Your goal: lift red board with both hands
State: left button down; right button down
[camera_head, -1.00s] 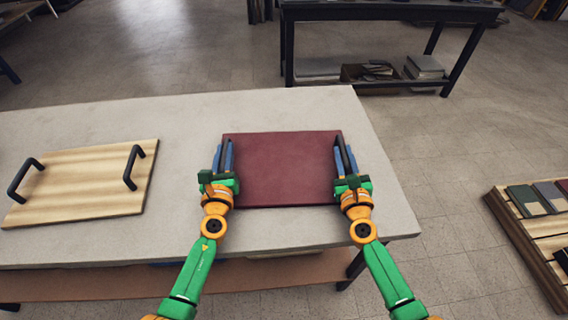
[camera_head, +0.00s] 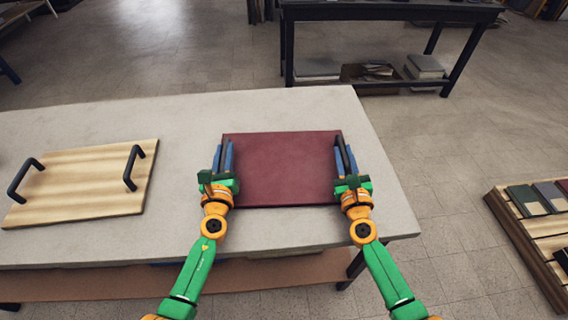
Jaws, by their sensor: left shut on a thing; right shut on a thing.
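The red board (camera_head: 285,170) is a flat, dark red rectangle over the right part of the pale table. It looks level; I cannot tell whether it rests on the table or is slightly above it. My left gripper (camera_head: 222,158) is shut on the board's left side, and my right gripper (camera_head: 345,158) is shut on its right side. The fingers hide parts of both side edges, and any handles there cannot be made out.
A wooden board (camera_head: 85,185) with two black handles lies on the left of the table (camera_head: 190,120). A dark workbench (camera_head: 390,12) stands behind on the floor. A rack with sample panels (camera_head: 535,235) is at the right. Table space between the boards is clear.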

pick_arm(q)
jog(key=shift+r, duration=0.1)
dwell(0.3)
